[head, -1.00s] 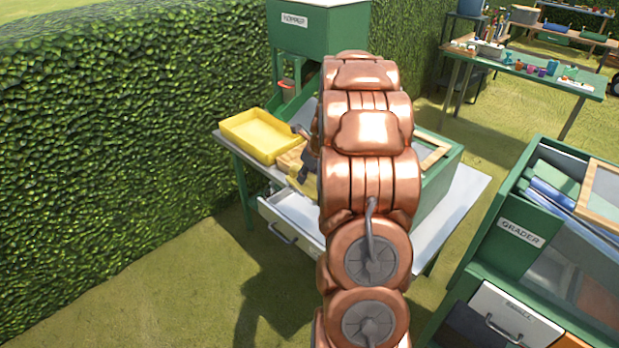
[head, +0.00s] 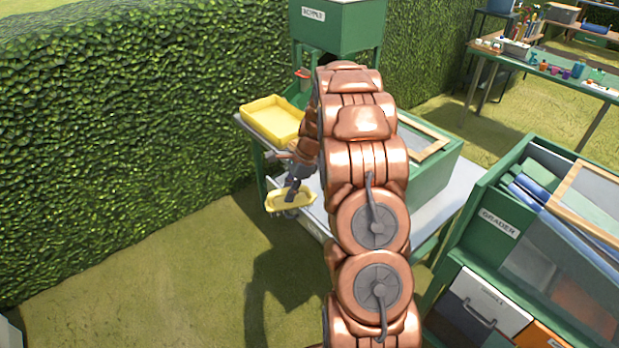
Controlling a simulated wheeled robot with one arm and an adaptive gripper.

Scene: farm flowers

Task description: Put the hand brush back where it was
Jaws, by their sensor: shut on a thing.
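My gripper (head: 291,190) shows to the left of my copper-coloured arm, pointing down. It is shut on a yellow, oval-looking thing (head: 303,202), which I take to be the hand brush. The brush is held in front of the table's near left edge, around the open drawer. Its underside is too small to make out, and my gripper covers part of its top. Whether it touches the drawer, I cannot tell.
A yellow tray (head: 273,121) stands on the table's (head: 455,205) back left corner, below a green hopper (head: 337,35). My arm hides much of the table and drawer. A green box (head: 436,165) stands right. The grader (head: 497,222) is at far right, a hedge left.

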